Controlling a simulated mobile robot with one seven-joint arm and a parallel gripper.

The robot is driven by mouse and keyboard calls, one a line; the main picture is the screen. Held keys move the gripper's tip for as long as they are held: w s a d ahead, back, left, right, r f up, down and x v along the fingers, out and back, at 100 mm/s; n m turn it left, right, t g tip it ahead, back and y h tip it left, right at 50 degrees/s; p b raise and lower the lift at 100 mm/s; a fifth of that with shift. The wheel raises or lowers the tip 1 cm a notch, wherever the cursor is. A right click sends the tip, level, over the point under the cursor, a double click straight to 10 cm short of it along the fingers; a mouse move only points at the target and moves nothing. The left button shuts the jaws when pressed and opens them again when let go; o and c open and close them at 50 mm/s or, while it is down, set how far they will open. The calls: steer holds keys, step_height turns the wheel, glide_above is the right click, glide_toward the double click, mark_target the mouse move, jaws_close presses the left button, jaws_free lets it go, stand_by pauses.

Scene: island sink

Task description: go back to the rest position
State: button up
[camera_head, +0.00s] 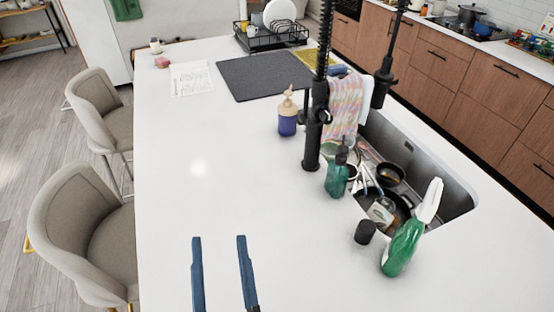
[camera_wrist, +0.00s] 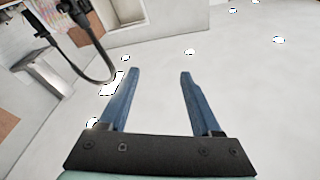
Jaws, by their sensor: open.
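My gripper (camera_head: 219,270) shows at the bottom of the head view as two blue fingers set apart over the white island top (camera_head: 190,200). It is open, with nothing between the fingers. It also shows in the wrist view (camera_wrist: 157,75), where the fingers stand apart and empty. The rest of my arm is out of the head view.
A sink (camera_head: 455,190) with dishes lies at the right. A black faucet (camera_head: 315,130), a soap bottle (camera_head: 287,119), a green bottle (camera_head: 338,180) and a green spray bottle (camera_head: 402,248) stand around it. Two chairs (camera_head: 75,225) line the left side. The island's left-middle is clear.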

steer(key=w+d+r+t+h, duration=0.1)
steer(key=w+d+r+t, duration=0.15)
steer(key=r, duration=0.75)
steer(key=w+d+r+t+h, duration=0.1)
steer(key=w+r, duration=0.3)
steer(key=r, duration=0.6)
steer(key=s+d+r+t+h, duration=0.1)
steer(key=s+d+r+t, duration=0.1)
steer(key=r, duration=0.8)
steer(key=s+d+r+n+t+h, duration=0.1)
steer(key=s+d+r, duration=0.1)
steer(key=r, duration=0.9)
steer(key=shift+s+d+r+n+t, duration=0.25)
steer(key=shift+s+d+n+t, duration=0.1)
steer(key=shift+s, duration=0.15)
